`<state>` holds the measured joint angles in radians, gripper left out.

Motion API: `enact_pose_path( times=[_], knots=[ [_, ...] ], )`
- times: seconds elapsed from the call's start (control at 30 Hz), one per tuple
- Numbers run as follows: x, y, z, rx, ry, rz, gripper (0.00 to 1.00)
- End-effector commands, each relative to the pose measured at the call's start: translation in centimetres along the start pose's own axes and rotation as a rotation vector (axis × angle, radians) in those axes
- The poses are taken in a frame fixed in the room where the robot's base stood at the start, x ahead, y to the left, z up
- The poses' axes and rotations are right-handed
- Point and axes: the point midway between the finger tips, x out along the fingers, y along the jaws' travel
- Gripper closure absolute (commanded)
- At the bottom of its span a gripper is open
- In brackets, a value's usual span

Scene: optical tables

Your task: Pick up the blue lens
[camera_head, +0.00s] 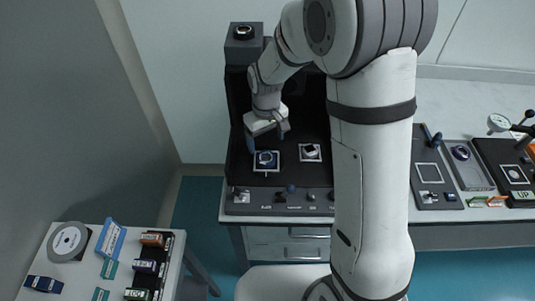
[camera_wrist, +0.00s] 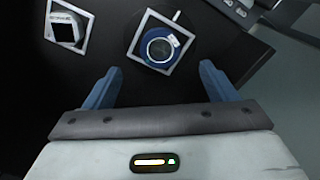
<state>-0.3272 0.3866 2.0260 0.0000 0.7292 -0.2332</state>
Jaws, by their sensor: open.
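The blue lens (camera_wrist: 160,47) is a round blue-rimmed disc lying within a white square outline on the black table; a small white label sits on its rim. In the head view the blue lens (camera_head: 265,158) is at the left of the black table top. My gripper (camera_wrist: 164,75) is open, its two blue fingers apart with nothing between them. In the wrist view the lens lies ahead of the fingertips, roughly centred between them. In the head view my gripper (camera_head: 267,140) hangs just above and behind the lens.
A strip of knobs (camera_head: 280,201) runs along the table's front. A dark box (camera_head: 243,33) stands at the back. A side table (camera_head: 75,275) at left holds a reel and small boxes.

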Motion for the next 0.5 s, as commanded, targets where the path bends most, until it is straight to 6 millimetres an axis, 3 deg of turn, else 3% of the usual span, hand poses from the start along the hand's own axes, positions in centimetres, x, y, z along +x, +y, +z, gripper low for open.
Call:
enact_pose_path(
  times=[0.5],
  knots=[
    [6.5, 0.0, 0.1, 0.003, -0.004, -0.001, 0.21]
  ],
)
